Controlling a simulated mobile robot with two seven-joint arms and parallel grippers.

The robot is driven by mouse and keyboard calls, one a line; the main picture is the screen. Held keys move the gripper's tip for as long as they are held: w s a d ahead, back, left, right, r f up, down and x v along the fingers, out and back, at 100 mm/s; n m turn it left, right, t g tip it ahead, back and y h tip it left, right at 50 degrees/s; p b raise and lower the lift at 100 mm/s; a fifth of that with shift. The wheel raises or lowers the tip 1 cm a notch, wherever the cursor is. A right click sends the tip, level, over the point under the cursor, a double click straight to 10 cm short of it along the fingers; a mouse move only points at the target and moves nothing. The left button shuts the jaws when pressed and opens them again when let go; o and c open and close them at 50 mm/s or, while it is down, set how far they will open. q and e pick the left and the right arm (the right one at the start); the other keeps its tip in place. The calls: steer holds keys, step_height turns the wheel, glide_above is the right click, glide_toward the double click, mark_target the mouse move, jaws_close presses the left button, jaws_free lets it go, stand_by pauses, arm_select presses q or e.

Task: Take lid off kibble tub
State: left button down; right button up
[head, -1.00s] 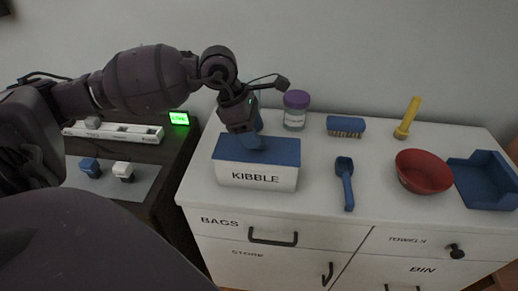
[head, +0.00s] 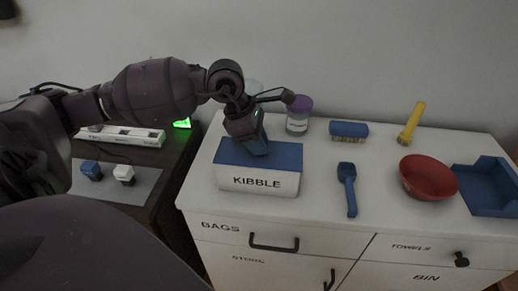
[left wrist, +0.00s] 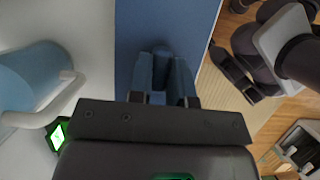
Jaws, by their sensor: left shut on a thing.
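The white kibble tub (head: 258,181), labelled KIBBLE, stands at the left of the white cabinet top. Its flat blue lid (head: 286,156) lies on it, with no gap visible in the head view. My left gripper (head: 257,149) points down over the middle of the lid. In the left wrist view, its fingers (left wrist: 162,80) are shut on a narrow blue grip on the lid (left wrist: 165,25). The gripper hides most of this grip.
A purple-capped jar (head: 298,115) and a blue brush (head: 348,131) stand behind. A blue scoop (head: 347,188), red bowl (head: 428,177), yellow flashlight (head: 411,124) and blue tray (head: 486,187) are to the right. A light blue vessel with a pale handle (left wrist: 30,80) is close by.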

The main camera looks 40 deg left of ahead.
arm_select(q)
steer(key=shift+r, duration=0.15)
step_height(320, 180, up, 20)
steer(key=p, duration=0.2)
